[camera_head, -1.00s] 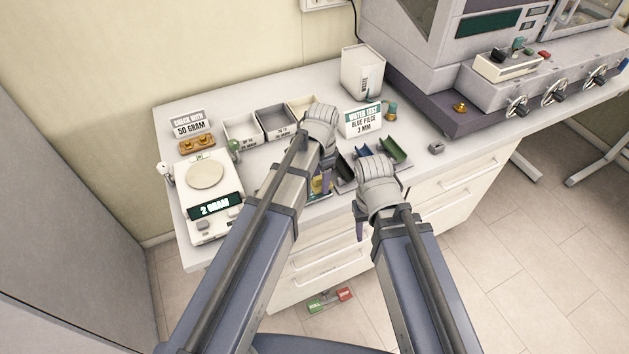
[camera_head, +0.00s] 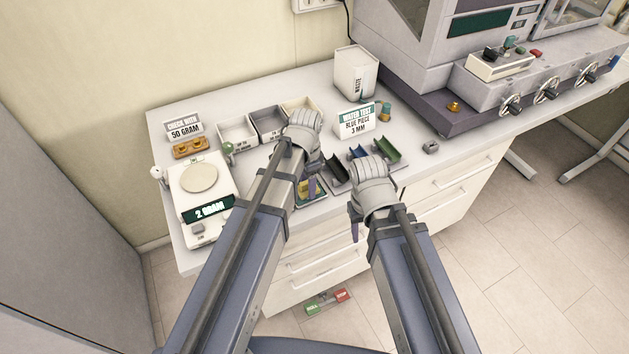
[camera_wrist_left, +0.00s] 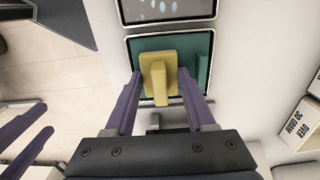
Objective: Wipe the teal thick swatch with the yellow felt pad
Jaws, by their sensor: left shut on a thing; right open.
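I cannot tell whether pad and swatch touch. My left gripper (camera_wrist_left: 160,80) is shut on the pad's upright grip, one finger on each side. In the head view, my left gripper (camera_head: 309,188) is over the front of the table, with a bit of yellow beside it. My right gripper (camera_head: 355,222) is open and empty at the table's front edge; its fingers also show in the left wrist view (camera_wrist_left: 38,126).
A dark swatch with light drops (camera_wrist_left: 165,8) lies beside the teal one. A scale (camera_head: 190,215) stands left, open bins (camera_head: 237,131) behind. Small dark, blue and green troughs (camera_head: 386,150) lie to the right. A water test sign (camera_head: 356,121) and white waste bin (camera_head: 354,73) stand behind.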

